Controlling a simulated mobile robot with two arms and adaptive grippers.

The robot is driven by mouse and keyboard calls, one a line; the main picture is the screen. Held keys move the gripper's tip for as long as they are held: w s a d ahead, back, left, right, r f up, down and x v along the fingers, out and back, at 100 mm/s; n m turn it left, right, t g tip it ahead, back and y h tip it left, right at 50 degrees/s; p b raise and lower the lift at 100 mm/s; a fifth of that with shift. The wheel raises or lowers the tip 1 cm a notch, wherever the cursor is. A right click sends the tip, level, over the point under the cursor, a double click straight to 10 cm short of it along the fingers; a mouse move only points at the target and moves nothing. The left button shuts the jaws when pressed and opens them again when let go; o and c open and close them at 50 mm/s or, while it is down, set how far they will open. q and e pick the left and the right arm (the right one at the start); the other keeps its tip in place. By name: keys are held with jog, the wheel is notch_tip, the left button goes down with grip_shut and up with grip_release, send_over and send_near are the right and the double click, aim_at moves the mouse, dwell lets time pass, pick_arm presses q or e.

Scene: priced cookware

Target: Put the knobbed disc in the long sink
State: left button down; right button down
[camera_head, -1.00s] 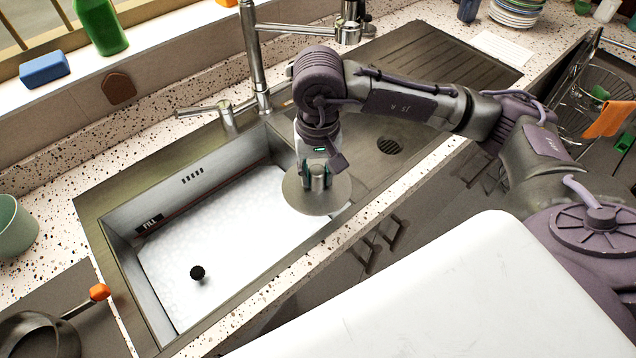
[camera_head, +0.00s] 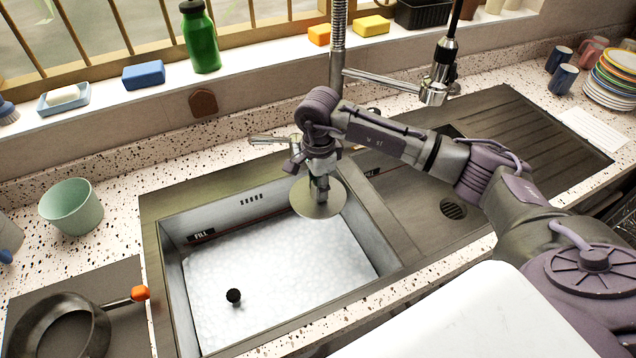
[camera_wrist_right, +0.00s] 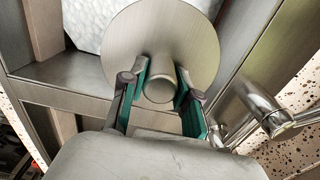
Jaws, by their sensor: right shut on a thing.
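The knobbed disc (camera_head: 318,205) is a round, flat, metallic disc with a cylindrical knob. My right gripper (camera_head: 320,184) is shut on the knob and holds the disc above the far right part of the sink basin. In the right wrist view the disc (camera_wrist_right: 190,45) shows with its knob between the green-padded fingers of my right gripper (camera_wrist_right: 162,88). The long sink (camera_head: 172,285) is a steel basin with white, foamy-looking contents and a FILL label on its inner wall. A small black round thing (camera_head: 233,296) shows in the basin. My left gripper is not in view.
The tall tap (camera_head: 337,60) and a lever handle (camera_head: 272,139) stand behind the basin. A ribbed drainboard (camera_head: 520,130) lies to the right. A green cup (camera_head: 72,207) and a pan (camera_head: 60,325) are at the left.

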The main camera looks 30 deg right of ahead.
notch_tip(320, 180, down, 18)
jog(key=b, duration=1)
jog(key=c, duration=0.8)
grip_release()
jog(key=shift+o, duration=0.4)
jog(key=o, duration=0.4)
jog(key=shift+o, duration=0.2)
jog(key=shift+r, duration=0.1)
